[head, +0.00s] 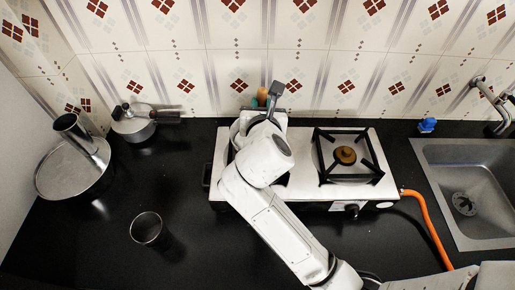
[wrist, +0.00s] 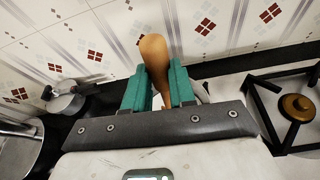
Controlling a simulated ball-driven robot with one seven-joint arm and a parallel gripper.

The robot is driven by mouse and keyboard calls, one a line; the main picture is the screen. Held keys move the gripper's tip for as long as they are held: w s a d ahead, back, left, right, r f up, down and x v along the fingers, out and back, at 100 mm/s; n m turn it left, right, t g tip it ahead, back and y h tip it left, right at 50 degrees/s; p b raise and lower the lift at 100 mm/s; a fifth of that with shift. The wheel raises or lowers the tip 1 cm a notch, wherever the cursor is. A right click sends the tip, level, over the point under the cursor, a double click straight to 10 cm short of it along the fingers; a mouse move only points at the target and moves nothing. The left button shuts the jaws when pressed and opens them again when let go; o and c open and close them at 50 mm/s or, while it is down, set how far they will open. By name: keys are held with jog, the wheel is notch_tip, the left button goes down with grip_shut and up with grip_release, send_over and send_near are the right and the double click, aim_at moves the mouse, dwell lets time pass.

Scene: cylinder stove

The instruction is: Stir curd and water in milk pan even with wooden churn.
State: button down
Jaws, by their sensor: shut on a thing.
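The wooden churn (wrist: 153,60) is upright between the two green fingers of my gripper (wrist: 158,90), which is shut on its handle. In the head view, only the brown top of the churn (head: 262,96) shows, beyond my gripper at the left side of the stove. The lower end of the churn is hidden. No milk pan is clearly visible over the left burner; my white arm covers that spot in the head view. I cannot tell how the churn stands relative to the pan, curd or water.
The stove (head: 213,180) has a bare right burner (head: 345,156). An orange hose (head: 428,225) runs from its right side, near the sink (head: 450,200). A steel cup (head: 147,229), a lidded cooker (head: 134,124) and a large steel vessel (head: 72,175) stand left. The front-left counter is mostly clear.

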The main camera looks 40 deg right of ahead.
notch_tip(320, 180, up, 8)
dwell(0.8)
dwell(0.5)
